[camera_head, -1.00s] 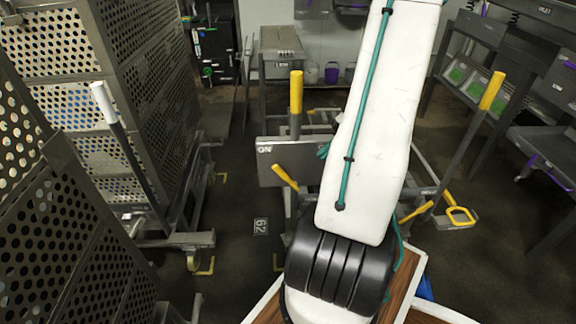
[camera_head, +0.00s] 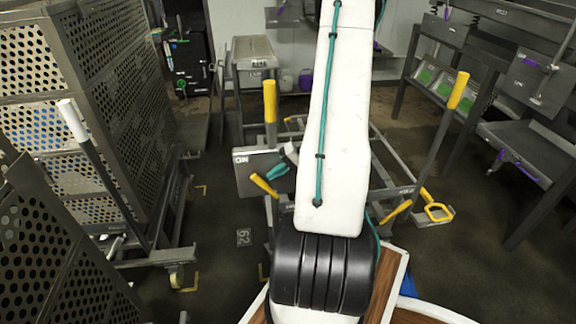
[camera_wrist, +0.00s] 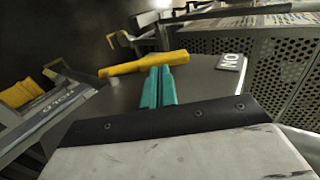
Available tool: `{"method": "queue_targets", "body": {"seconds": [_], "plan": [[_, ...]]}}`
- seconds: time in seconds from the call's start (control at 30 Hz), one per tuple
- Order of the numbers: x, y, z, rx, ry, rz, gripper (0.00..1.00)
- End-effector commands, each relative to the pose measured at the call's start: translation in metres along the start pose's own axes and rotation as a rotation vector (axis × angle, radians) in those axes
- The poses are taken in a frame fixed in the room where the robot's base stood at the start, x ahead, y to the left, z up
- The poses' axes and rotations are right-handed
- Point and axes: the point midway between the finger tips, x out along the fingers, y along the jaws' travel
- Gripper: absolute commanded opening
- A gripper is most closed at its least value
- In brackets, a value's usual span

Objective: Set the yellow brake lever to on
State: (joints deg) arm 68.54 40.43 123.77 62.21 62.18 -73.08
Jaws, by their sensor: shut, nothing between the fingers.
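The short yellow brake lever (camera_head: 263,185) sits slanted at the lower part of a grey panel (camera_head: 248,178) marked ON at its upper left. In the wrist view the yellow lever (camera_wrist: 145,64) lies across the panel, with the ON label (camera_wrist: 230,62) to its right. My gripper (camera_head: 279,171) is just right of the lever in the head view. In the wrist view its teal fingers (camera_wrist: 159,75) are shut together and empty, with their tips right at the lever's side. I cannot tell whether they touch it.
A tall yellow-handled lever (camera_head: 270,101) rises behind the panel, and another (camera_head: 458,90) stands to the right. Perforated baskets (camera_head: 85,120) and a white-handled lever (camera_head: 74,121) are at the left. A yellow loop handle (camera_head: 437,212) is low on the right. Open floor lies left of the panel.

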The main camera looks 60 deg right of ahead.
Motion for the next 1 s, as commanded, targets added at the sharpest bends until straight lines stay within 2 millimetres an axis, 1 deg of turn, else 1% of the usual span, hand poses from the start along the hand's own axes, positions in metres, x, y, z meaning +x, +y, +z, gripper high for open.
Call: {"method": "queue_targets", "body": {"seconds": [0.03,0.13,0.57,0.73,1.0], "plan": [[0.006,0.000,0.000,0.000,-0.003,-0.001,0.00],[0.013,0.000,0.000,0.000,-0.001,0.000,0.00],[0.017,0.000,0.000,0.000,-0.001,0.000,0.00],[0.034,-0.004,0.000,0.000,-0.003,-0.001,0.00],[0.041,-0.006,0.002,-0.002,-0.009,-0.002,0.00]]}}
